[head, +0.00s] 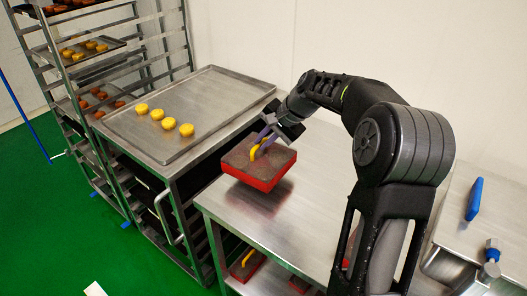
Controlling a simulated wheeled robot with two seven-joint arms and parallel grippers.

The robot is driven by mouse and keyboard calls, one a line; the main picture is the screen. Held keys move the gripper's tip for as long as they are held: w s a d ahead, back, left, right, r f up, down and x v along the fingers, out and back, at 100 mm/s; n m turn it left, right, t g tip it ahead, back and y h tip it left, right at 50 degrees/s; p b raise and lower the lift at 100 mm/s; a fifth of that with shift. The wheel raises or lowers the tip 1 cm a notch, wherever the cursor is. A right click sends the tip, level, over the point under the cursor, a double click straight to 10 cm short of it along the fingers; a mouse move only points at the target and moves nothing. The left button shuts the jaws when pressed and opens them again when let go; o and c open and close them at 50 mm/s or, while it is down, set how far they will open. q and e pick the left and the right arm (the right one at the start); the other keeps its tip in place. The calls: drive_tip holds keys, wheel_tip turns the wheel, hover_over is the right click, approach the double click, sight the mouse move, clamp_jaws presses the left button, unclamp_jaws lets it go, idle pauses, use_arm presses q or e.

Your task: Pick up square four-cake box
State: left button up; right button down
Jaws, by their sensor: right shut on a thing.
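The square four-cake box (262,178) is red-sided with a dark brownish top and a yellow curved handle (258,150). It shows tilted at the left edge of the steel table, with a dark reflection or shadow below it, and looks raised a little above the surface. My right gripper (263,143) reaches down from the right and is shut on the box at its handle. The gripper partly hides the handle. My left gripper does not show.
A steel cart with a tray (213,99) holding several yellow cakes (168,123) stands left of the table (330,166). A rack (75,62) with cakes is behind it. More red boxes (246,265) sit on the shelf below. A blue object (474,199) lies at the right.

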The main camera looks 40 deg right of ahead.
sight(264, 156)
wheel_tip(264, 156, up, 5)
drive_tip(key=shift+r, duration=0.1)
idle(0.7)
